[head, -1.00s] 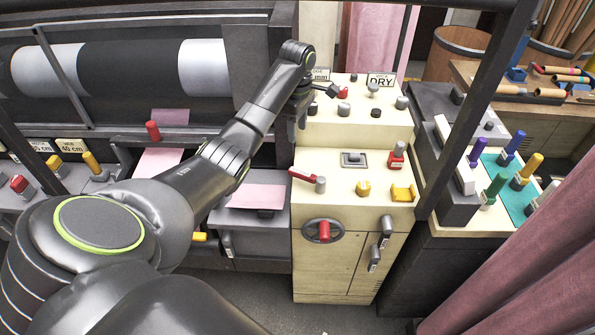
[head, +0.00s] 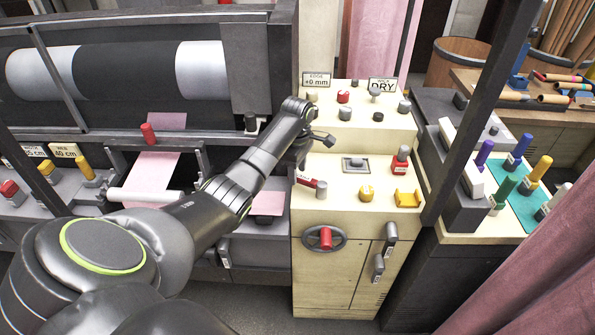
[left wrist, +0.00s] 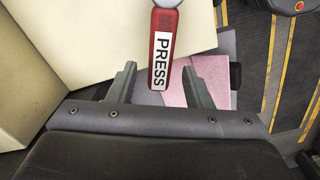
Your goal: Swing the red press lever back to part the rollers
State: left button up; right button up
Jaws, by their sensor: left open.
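The red press lever (head: 306,181) is on the cream console, beside a grey round pivot knob. In the left wrist view the lever (left wrist: 161,45) is red with a white "PRESS" label. My left gripper (head: 297,166) is low over the console's left edge, by the lever. In the left wrist view the left gripper (left wrist: 160,72) is open, with the lever's free end between its two fingers; no contact shows. A large grey-and-black roller (head: 125,70) lies in the machine at left. A thin white roller (head: 145,195) crosses the pink felt, partly hidden by my arm. My right gripper is not in view.
The console (head: 345,225) also carries a yellow knob (head: 366,193), a yellow bracket (head: 407,198), a red-capped knob (head: 401,160) and a red-handled wheel (head: 325,238). A dark frame post (head: 470,110) slants at right. Coloured handles stand on a teal mat (head: 525,205).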

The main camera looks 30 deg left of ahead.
pick_arm(q)
jog(key=shift+f, duration=0.45)
jog(key=shift+c, duration=0.3)
grip_shut()
